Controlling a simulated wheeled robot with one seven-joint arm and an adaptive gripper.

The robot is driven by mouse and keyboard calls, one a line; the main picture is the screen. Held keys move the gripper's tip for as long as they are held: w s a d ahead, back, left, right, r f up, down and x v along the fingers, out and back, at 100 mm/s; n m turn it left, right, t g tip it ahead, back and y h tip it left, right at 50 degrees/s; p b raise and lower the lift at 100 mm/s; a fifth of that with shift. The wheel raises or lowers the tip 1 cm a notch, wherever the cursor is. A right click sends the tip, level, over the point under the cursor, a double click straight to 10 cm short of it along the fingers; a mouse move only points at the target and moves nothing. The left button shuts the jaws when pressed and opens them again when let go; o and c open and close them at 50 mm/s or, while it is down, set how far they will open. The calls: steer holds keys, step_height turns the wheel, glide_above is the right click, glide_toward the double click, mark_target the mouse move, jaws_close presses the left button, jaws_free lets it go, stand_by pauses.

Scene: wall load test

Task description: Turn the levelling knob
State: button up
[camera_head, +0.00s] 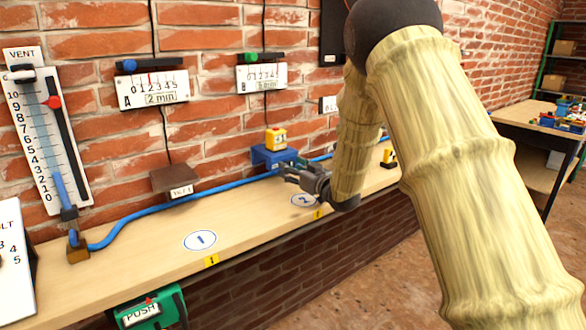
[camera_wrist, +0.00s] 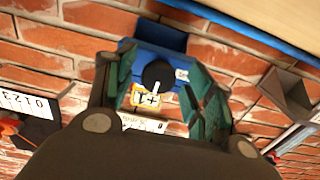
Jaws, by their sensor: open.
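The levelling knob (camera_wrist: 157,75) is a round black dial with a white pointer, on the face of a blue block in the wrist view. My gripper (camera_head: 291,172) is open in front of the blue block. In the wrist view its fingers (camera_wrist: 160,68) lie on either side of the knob. I cannot tell whether they touch it. The knob is hidden in the head view.
A blue hose (camera_head: 140,217) runs along the wooden shelf (camera_head: 150,265). A brown bracket (camera_head: 175,180) is left of the blue block. Gauges A (camera_head: 152,90) and B (camera_head: 262,77) hang above. A green PUSH box (camera_head: 150,308) is below the front edge. The shelf around disc 1 (camera_head: 200,240) is clear.

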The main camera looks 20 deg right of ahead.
steer(key=shift+w, duration=0.35)
steer(key=c, duration=1)
steer(key=shift+n, duration=0.4)
steer(key=shift+n+b, duration=1.05)
steer(key=shift+n, duration=1.25)
